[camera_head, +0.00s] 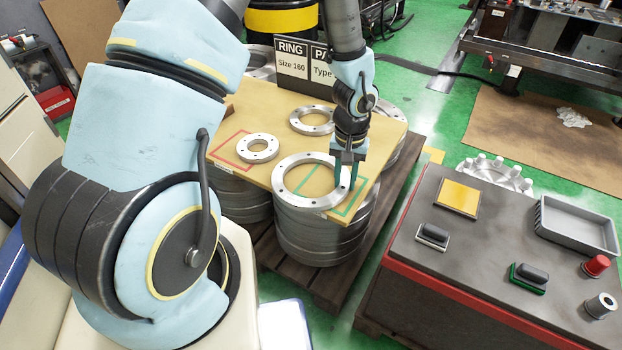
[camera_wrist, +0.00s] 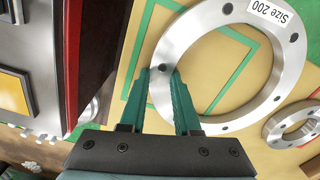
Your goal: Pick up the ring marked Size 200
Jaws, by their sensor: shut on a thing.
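The ring marked Size 200 (camera_head: 284,178) is the large flat metal ring with bolt holes near the board's front edge. Its Size 200 label is readable in the wrist view, where the ring (camera_wrist: 290,58) fills the upper right. My gripper (camera_head: 351,176) points down at the ring's right side in the head view. In the wrist view its teal fingers (camera_wrist: 168,76) are shut on the ring's rim, one on each side of the band. I cannot tell whether the ring rests on the board or is slightly raised.
A small ring (camera_head: 246,154) lies by a red outline, and a medium ring (camera_head: 297,119) lies farther back on the tan board (camera_head: 238,122). Stacked rings (camera_head: 318,240) stand below on a pallet. A Size 160 sign (camera_head: 292,66) stands behind. A dark console (camera_head: 440,285) is at the right.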

